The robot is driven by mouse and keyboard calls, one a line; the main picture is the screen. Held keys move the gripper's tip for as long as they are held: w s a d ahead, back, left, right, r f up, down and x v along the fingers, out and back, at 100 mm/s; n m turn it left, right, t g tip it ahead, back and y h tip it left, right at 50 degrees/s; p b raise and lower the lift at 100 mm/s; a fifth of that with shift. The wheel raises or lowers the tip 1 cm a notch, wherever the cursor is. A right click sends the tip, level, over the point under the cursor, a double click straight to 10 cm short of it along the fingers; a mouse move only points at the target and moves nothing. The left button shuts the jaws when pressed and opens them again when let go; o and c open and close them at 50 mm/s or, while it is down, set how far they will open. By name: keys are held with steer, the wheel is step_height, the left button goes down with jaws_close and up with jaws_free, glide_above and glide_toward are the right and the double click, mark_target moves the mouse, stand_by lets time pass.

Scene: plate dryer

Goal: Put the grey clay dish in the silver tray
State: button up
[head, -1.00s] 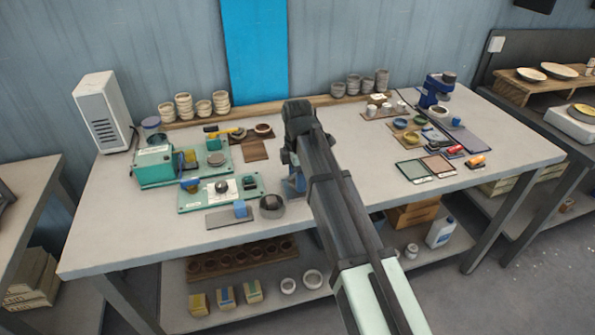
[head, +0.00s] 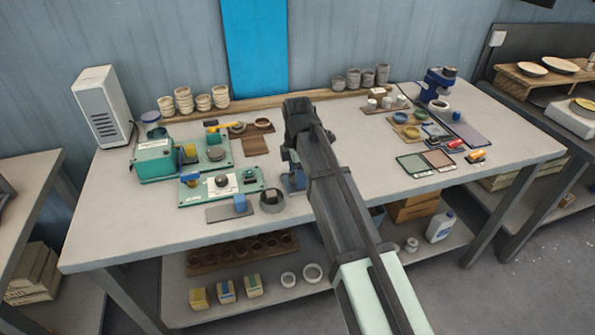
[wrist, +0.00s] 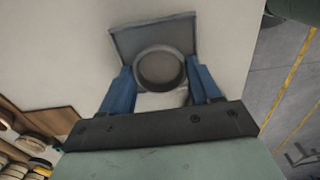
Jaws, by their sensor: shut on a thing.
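The grey clay dish (head: 271,196) is a round, dark-rimmed piece near the front edge of the table. In the wrist view the dish (wrist: 161,69) sits between the two blue fingers of my gripper (wrist: 162,84), which is shut on it. The square silver tray (wrist: 124,41) shows behind and under the dish, reaching past it at the top. In the head view my gripper (head: 294,180) is just right of the dish and partly hidden by my arm. I cannot tell whether the dish touches the tray's floor.
Stacked bowls (head: 184,101) line the back shelf. The table front left is clear.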

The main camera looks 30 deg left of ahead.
steer(key=o, duration=1.2)
steer(key=shift+o, duration=0.4)
steer(key=shift+o, duration=0.5)
steer(key=shift+r, duration=0.1)
steer(key=shift+r, duration=3.35)
